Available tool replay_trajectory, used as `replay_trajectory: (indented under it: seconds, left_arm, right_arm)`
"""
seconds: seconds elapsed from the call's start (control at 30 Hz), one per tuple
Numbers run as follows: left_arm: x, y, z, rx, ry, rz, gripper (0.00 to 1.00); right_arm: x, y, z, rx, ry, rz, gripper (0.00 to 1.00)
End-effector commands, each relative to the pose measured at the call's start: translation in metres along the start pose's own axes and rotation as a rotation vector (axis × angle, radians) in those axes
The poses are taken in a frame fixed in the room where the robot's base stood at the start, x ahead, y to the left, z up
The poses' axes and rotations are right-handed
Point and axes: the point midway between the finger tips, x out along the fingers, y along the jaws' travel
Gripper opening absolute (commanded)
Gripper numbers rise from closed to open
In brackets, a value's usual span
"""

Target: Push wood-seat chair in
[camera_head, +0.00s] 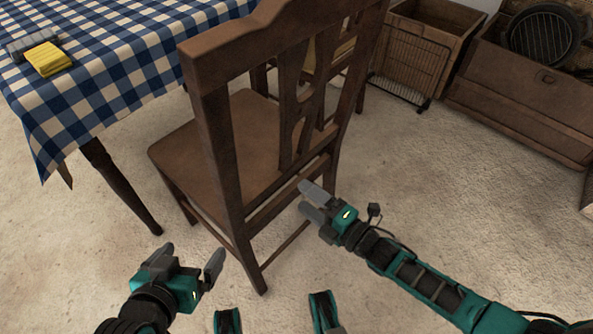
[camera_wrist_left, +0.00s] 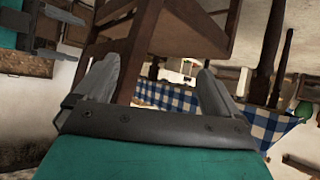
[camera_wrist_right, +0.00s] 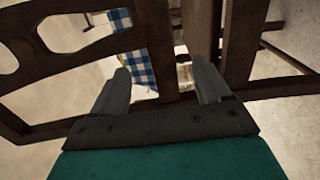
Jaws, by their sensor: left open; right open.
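The wood-seat chair (camera_head: 222,140) stands upright in the middle of the head view, its back toward me and its seat (camera_head: 195,165) toward the table. The table (camera_head: 110,80) has a blue and white checked cloth and stands at the upper left. My right gripper (camera_head: 308,198) is open beside the lower right part of the chair back; contact cannot be told. In the right wrist view, chair back slats (camera_wrist_right: 160,45) show just past its fingers. My left gripper (camera_head: 190,258) is open and empty, low and left of the chair's near leg. The chair also shows in the left wrist view (camera_wrist_left: 190,35).
A yellow sponge-like block (camera_head: 48,59) and a grey item (camera_head: 32,43) lie on the table. Another chair (camera_head: 335,55) stands behind. A wooden crate (camera_head: 425,50) and a wooden chest (camera_head: 520,100) are at the upper right. The floor right of the chair is clear.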

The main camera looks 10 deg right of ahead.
Motion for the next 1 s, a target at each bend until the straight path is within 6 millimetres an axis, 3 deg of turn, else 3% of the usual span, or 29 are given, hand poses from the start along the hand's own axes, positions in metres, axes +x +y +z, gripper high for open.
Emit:
replay_trajectory:
  seconds: [0.07, 0.2, 0.4, 0.83, 1.0]
  left_arm:
    - [0.005, 0.002, 0.007, -0.001, -0.004, 0.007, 0.97]
    - [0.001, 0.004, -0.004, -0.002, 0.006, 0.010, 0.97]
    - [0.002, 0.003, -0.007, -0.001, 0.013, 0.009, 0.97]
    - [0.003, 0.002, -0.006, -0.001, 0.012, 0.007, 0.97]
    - [0.003, 0.002, -0.005, -0.001, 0.012, 0.006, 0.97]
  right_arm:
    - [0.023, -0.002, 0.000, 0.000, 0.000, 0.005, 0.77]
    - [0.055, 0.001, 0.000, 0.003, -0.001, 0.003, 0.77]
    - [0.087, 0.001, 0.000, 0.003, -0.002, 0.001, 0.77]
    - [0.099, 0.001, 0.000, 0.003, 0.000, 0.002, 0.77]
    - [0.099, 0.001, 0.000, 0.003, 0.000, 0.002, 0.61]
